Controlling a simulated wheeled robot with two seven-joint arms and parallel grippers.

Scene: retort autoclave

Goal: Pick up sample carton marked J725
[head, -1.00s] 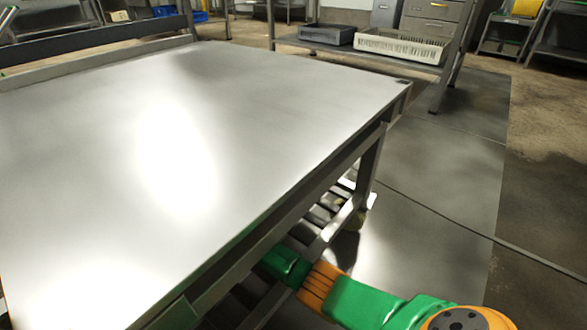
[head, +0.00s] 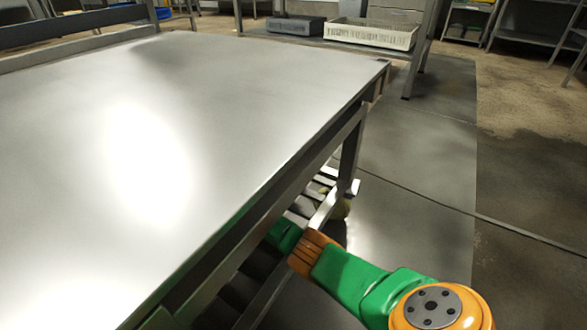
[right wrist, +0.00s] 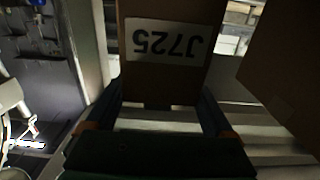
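The brown sample carton marked J725 (right wrist: 165,75) shows in the right wrist view, its white label upside down. My right gripper (right wrist: 162,100) has one dark finger on each side of the carton. The fingers lie close along the carton's edges, and I cannot tell whether they press on it. In the head view my green and orange right arm reaches under the steel table (head: 230,75), and the table hides its gripper and the carton. My left gripper is not in view.
Another brown carton (right wrist: 285,60) stands close on the right in the right wrist view. Slats of a lower shelf (head: 300,205) show under the table. The tabletop is bare. A white crate (head: 370,34) and a grey crate (head: 295,25) sit on a rack behind.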

